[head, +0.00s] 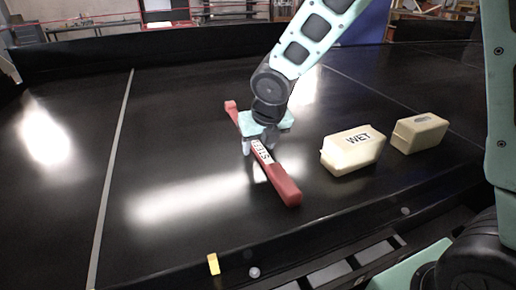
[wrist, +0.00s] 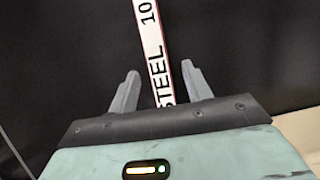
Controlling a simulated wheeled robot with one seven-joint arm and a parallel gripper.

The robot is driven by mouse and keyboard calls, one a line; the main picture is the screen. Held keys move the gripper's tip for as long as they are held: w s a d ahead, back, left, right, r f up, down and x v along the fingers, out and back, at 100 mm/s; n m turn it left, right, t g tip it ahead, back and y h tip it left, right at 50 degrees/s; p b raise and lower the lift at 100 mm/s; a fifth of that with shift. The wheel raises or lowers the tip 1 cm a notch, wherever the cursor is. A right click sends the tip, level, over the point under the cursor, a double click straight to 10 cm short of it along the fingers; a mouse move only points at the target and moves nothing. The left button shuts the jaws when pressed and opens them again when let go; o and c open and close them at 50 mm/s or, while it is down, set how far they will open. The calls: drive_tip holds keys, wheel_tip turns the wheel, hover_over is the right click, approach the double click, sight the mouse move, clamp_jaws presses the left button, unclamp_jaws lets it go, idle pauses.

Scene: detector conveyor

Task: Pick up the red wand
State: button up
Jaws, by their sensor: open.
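The red wand (head: 284,184) is a long bar lying at a slant on the black belt, with a white label reading "STEEL". In the wrist view the wand's labelled face (wrist: 151,50) runs up between the two fingers, with "STEEL 10" readable. My gripper (head: 258,147) is over the middle of the wand, pointing down. In the wrist view its grey fingers (wrist: 160,82) are open, one on each side of the wand, with gaps between. The part of the wand under the gripper is hidden in the head view. I cannot tell the exact height of the fingertips above the belt.
A cream block marked "WET" (head: 352,152) lies on the belt right of the wand, with a second cream block (head: 419,132) farther right. The black belt (head: 180,130) is clear to the left. A yellow tag (head: 213,264) sits on the near edge.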

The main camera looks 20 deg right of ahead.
clamp_jaws()
